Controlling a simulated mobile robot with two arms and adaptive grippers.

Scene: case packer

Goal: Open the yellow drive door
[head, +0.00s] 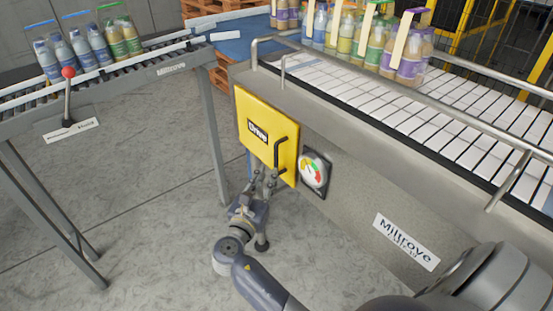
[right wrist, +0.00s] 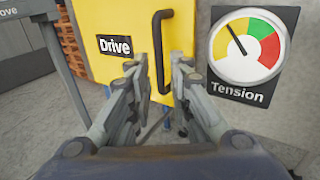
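The yellow drive door (head: 258,110) is on the side of the conveyor machine and looks closed. It carries a "Drive" label (right wrist: 115,46) and a black upright bar handle (head: 277,152) near its right edge. My right gripper (head: 263,178) is just below and in front of the handle in the head view. In the right wrist view my right gripper (right wrist: 161,66) has its two fingers apart, with the handle (right wrist: 158,45) showing in the gap between them. Whether the fingers reach past the bar is unclear. My left gripper is not in view.
A tension gauge (head: 314,172) sits just right of the door. A roller conveyor (head: 130,70) with bottles and a red-knobbed lever (head: 68,75) stands at left. Bottle packs (head: 405,60) stand on the white belt (head: 440,120) above. The grey floor (head: 150,190) between is clear.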

